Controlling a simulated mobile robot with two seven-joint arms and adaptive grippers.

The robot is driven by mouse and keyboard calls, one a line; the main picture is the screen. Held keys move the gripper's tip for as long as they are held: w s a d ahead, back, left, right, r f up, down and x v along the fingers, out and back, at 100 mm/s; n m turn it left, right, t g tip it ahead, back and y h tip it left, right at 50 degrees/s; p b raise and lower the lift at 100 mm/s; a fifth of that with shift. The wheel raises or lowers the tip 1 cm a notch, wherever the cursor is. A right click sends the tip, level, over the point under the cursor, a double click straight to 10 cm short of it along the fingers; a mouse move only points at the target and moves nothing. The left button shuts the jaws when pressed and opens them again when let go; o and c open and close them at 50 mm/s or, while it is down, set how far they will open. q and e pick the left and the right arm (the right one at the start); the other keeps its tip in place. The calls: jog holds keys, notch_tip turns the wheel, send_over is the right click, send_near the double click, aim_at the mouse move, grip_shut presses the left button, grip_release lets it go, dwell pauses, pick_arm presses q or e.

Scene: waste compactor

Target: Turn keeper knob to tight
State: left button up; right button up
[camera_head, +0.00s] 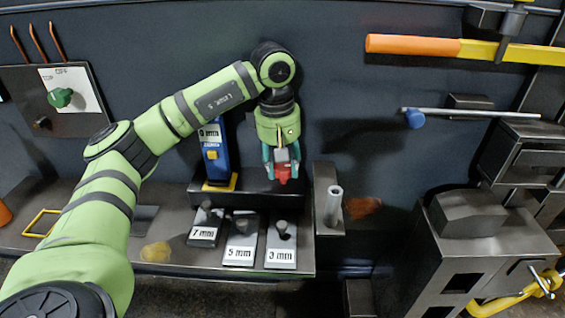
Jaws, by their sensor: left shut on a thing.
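My left gripper (281,158), with teal fingers pointing down, is shut on a small red piece (284,173) with a grey top. The piece is at the dark raised block behind the labelled plates. I cannot tell whether it is the keeper knob, or whether it touches the block. A green knob (60,97) sits on a white labelled plate on the left wall panel, well away from the gripper. My right gripper is not in view.
A blue tool (214,158) with a yellow base stands left of the gripper. Plates marked 7 mm (204,233), 5 mm (239,252) and 3 mm (281,255) lie in front. A grey cylinder (333,205) stands at right. An orange-handled bar (412,44) hangs upper right.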

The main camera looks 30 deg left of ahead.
pick_arm(q)
jog(key=o, duration=1.1)
jog(key=shift+f, duration=0.1)
jog(key=shift+c, duration=0.2)
jog(key=shift+o, duration=0.3)
jog(key=shift+w+a+r, duration=0.1)
jog(key=shift+r, duration=0.15)
